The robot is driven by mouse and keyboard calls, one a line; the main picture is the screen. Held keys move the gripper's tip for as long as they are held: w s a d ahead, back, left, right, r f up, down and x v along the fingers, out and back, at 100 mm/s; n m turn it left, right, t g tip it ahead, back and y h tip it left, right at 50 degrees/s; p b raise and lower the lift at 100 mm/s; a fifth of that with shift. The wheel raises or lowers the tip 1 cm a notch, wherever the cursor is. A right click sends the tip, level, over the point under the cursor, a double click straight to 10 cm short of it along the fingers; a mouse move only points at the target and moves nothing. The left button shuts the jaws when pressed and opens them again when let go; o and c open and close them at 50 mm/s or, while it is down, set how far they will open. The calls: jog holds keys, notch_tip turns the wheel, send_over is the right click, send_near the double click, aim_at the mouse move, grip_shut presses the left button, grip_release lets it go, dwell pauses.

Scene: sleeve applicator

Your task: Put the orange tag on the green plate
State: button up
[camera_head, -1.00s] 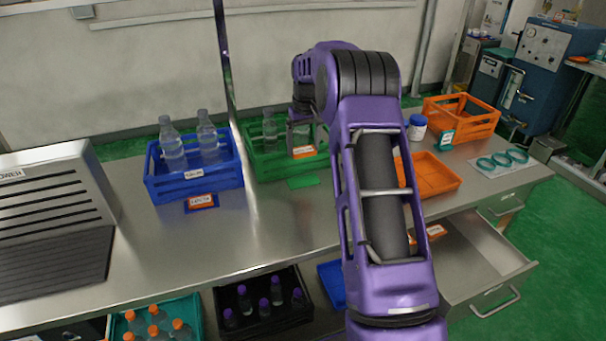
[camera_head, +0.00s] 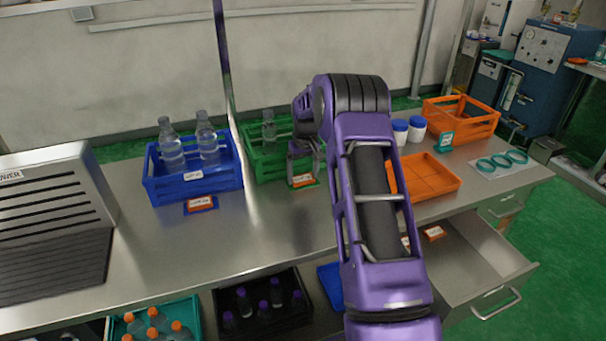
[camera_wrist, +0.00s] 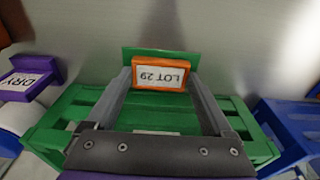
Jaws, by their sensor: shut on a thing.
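The orange tag (camera_head: 302,181), a small orange frame with a white label, is between the fingers of my gripper (camera_head: 305,160). In the wrist view the tag (camera_wrist: 160,73) reads "LOT 29" upside down, and the fingertips of my gripper (camera_wrist: 160,85) close on its two sides. The green plate (camera_wrist: 160,52) shows as a strip beyond the tag, and the tag covers most of it. The plate lies on the bench in front of the green crate (camera_head: 268,165). The tag is over the plate, at or very near its surface; I cannot tell whether they touch.
A blue crate (camera_head: 163,190) with bottles stands left of the green crate, with a tagged blue plate (camera_head: 214,206) in front. An orange tray (camera_head: 428,176), white jars (camera_head: 417,127) and an orange crate (camera_head: 461,123) are right. An open drawer (camera_head: 475,265) juts out below. The front bench is clear.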

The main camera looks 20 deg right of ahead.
aim_at(305, 181)
jog(key=shift+f, duration=0.2)
jog(key=o, duration=1.1)
jog(key=shift+r, duration=0.15)
jog(key=r, duration=0.4)
jog(key=s+r, duration=0.1)
jog(key=r, duration=0.7)
jog(key=shift+s, duration=0.25)
